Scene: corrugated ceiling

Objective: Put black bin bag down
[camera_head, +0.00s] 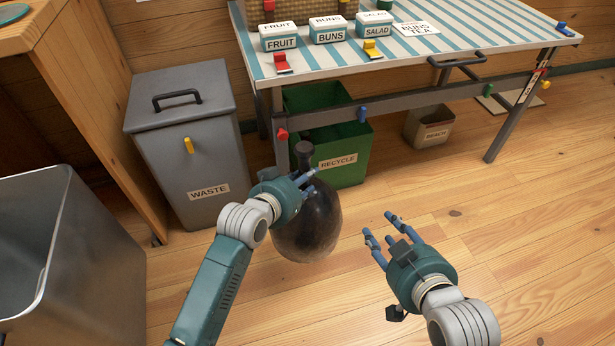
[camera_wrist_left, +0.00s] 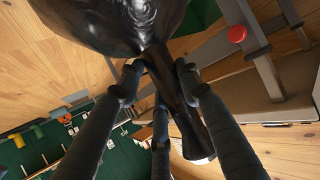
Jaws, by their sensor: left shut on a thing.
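The black bin bag (camera_head: 312,226) hangs below my left gripper (camera_head: 303,184) in the head view, its neck upright and its full body bulging down. In the left wrist view the bag's body (camera_wrist_left: 100,22) fills the top, and the fingers (camera_wrist_left: 158,90) close around its twisted neck. I cannot tell whether the bag's bottom touches the floor. My right gripper (camera_head: 384,232) is open and empty, to the right of the bag above the wooden floor.
A grey lidded WASTE bin (camera_head: 185,125) stands left of the bag. A green RECYCLE bin (camera_head: 345,165) is behind it, under a striped table (camera_head: 420,50). An open metal bin (camera_head: 90,260) is at lower left. Floor (camera_head: 520,220) on the right is clear.

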